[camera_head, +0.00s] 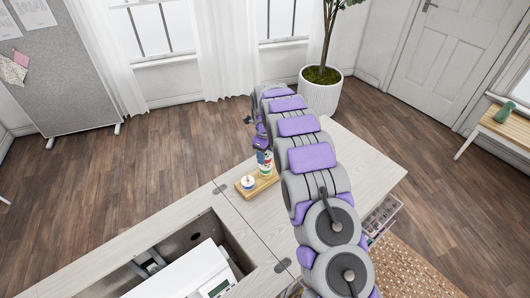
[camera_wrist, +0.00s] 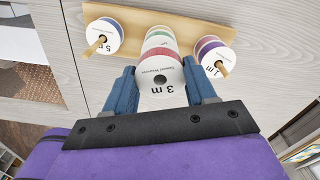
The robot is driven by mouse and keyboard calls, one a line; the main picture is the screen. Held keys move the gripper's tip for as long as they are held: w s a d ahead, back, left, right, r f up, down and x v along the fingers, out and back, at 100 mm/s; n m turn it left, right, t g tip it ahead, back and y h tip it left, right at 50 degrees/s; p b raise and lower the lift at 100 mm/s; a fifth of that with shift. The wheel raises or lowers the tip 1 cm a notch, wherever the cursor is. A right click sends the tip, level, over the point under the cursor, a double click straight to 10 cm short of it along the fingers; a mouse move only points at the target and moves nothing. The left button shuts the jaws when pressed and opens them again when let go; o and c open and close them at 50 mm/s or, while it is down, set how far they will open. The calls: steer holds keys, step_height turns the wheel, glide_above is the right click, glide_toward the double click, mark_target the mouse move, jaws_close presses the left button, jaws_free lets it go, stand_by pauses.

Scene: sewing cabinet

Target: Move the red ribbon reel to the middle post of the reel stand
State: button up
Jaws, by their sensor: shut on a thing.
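The red ribbon reel (camera_wrist: 158,53) is between the blue fingers of my gripper (camera_wrist: 162,88) in the wrist view, its white "3 m" face towards the camera. My gripper (camera_head: 263,150) is shut on it. A green reel (camera_wrist: 160,34) lies directly behind it, in line with the middle of the wooden reel stand (camera_wrist: 128,14). I cannot tell whether the red reel is on the middle post or touches the green reel. The stand (camera_head: 267,185) also shows on the cabinet top in the head view.
A "5 m" reel (camera_wrist: 105,36) sits on the stand's left post and a purple "1 m" reel (camera_wrist: 209,52) on its right post. The sewing machine (camera_head: 185,275) sits in the cabinet's opening. The pale cabinet top (camera_head: 345,160) is clear at the right.

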steer(key=shift+f, duration=1.1)
steer(key=o, duration=1.1)
step_height(320, 180, up, 17)
steer(key=p, duration=0.3)
steer(key=shift+a+r, duration=0.1)
steer(key=shift+r, duration=0.05)
